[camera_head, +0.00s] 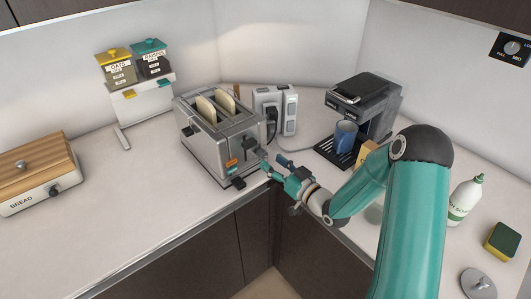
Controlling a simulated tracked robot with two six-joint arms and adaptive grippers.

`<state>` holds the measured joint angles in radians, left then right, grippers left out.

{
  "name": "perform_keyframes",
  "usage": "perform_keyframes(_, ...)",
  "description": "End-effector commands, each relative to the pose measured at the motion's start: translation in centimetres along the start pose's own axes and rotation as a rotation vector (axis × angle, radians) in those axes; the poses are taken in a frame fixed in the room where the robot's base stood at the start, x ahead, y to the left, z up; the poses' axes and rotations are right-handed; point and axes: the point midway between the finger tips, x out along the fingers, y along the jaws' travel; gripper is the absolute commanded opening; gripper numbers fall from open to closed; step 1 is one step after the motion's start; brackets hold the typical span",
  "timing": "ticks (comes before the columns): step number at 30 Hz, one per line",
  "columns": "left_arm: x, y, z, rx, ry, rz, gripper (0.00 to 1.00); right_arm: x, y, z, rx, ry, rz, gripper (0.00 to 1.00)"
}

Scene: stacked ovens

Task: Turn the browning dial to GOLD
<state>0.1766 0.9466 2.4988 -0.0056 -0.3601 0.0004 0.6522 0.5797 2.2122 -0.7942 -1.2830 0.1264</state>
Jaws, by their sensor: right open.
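The silver toaster (207,150) stands on the counter in the middle of the head view, with two bread slices (215,108) in its slots. Its front end carries a dark round part (248,143) that looks like the browning dial, but its markings are too small to read. An orange label (231,164) and a dark part (238,183) sit lower on that end. My right gripper (274,164) is open and empty, just to the right of the toaster's front end. I cannot tell whether a fingertip touches the toaster. My left gripper is out of view.
A white socket block (290,110) with a dark plug stands behind the toaster. A coffee machine (365,105) with a blue mug (345,136) is at the right. A bread box (38,172) and canister stand (145,105) are at the left. The left front counter is clear.

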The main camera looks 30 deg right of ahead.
Motion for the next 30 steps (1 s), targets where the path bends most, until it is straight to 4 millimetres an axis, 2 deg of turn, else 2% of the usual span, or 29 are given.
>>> perform_keyframes(3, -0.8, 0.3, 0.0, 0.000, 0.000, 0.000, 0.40, 2.0, -0.1, -0.2, 0.001, 0.000, -0.002, 0.54)
perform_keyframes(7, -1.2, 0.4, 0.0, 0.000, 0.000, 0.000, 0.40, 3.3, -0.1, -0.1, 0.000, -0.001, -0.001, 0.54)
perform_keyframes(19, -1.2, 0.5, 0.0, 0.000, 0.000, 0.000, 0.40, 4.0, 0.0, 0.0, 0.000, 0.000, 0.001, 0.54)
perform_keyframes(29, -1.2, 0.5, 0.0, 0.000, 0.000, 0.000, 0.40, 3.9, 0.1, 0.0, 0.000, 0.000, 0.001, 0.00)
perform_keyframes(30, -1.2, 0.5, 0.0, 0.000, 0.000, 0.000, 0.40, 3.9, 0.1, 0.0, 0.000, 0.000, 0.001, 0.00)
